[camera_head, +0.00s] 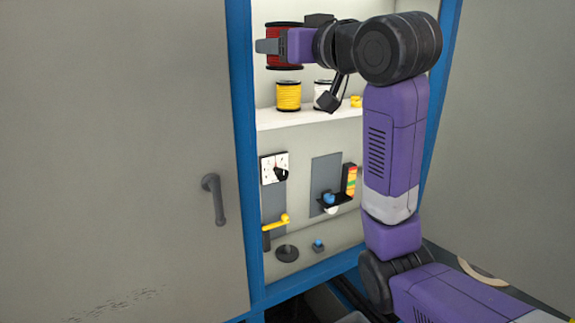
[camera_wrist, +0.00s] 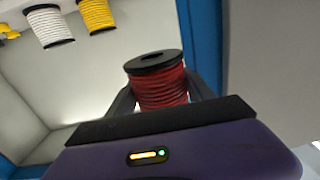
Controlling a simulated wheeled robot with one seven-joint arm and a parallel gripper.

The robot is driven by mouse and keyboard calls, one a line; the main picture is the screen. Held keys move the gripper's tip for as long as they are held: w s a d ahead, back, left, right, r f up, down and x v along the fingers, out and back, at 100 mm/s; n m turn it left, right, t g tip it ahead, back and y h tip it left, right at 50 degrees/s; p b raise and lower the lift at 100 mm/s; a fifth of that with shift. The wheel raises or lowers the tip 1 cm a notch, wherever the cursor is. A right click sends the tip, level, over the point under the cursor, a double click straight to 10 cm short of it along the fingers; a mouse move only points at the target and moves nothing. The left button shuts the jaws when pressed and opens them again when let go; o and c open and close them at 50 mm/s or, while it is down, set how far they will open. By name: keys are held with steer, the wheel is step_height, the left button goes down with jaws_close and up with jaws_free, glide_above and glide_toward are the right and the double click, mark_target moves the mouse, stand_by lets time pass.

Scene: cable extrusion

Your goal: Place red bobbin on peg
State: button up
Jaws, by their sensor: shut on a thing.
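The red bobbin, with black end discs, shows at the top of the open cabinet in the head view (camera_head: 283,27) and upright in the middle of the wrist view (camera_wrist: 160,88). My gripper (camera_head: 272,46) is shut on it, with one finger on each side of the red winding. The bobbin is held above the shelf, over the yellow bobbin (camera_head: 288,96). A dark round base with a short stem (camera_head: 287,253) stands on the cabinet floor; I cannot tell if it is the peg. My gripper hides part of the bobbin in the head view.
The white bobbin (camera_head: 322,95) and small yellow pieces (camera_head: 356,101) stand on the shelf (camera_head: 300,118). Below are a yellow-handled lever (camera_head: 277,223), a switch panel (camera_head: 273,168) and a small blue-topped part (camera_head: 318,245). Blue frame posts (camera_head: 241,130) edge the opening.

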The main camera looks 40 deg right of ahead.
steer(key=s+a+f+n+y, duration=0.1)
steer(key=s+a+f, duration=0.3)
steer(key=f, duration=1.8)
steer(key=s+a+f+n+y, duration=0.1)
steer(key=s+a+f, duration=0.3)
steer(key=a+f, duration=0.7)
steer(key=s+a+f+y, duration=0.2)
steer(key=s+a+f, duration=0.2)
steer(key=f, duration=3.1)
steer(key=a, duration=0.3)
steer(key=shift+s+a+f+n+t, duration=0.15)
steer(key=shift+a+f+n+t, duration=0.15)
steer(key=shift+n+t, duration=0.1)
steer(key=shift+s+r, duration=0.1)
steer(key=shift+r, duration=0.05)
steer(key=shift+w, duration=0.2)
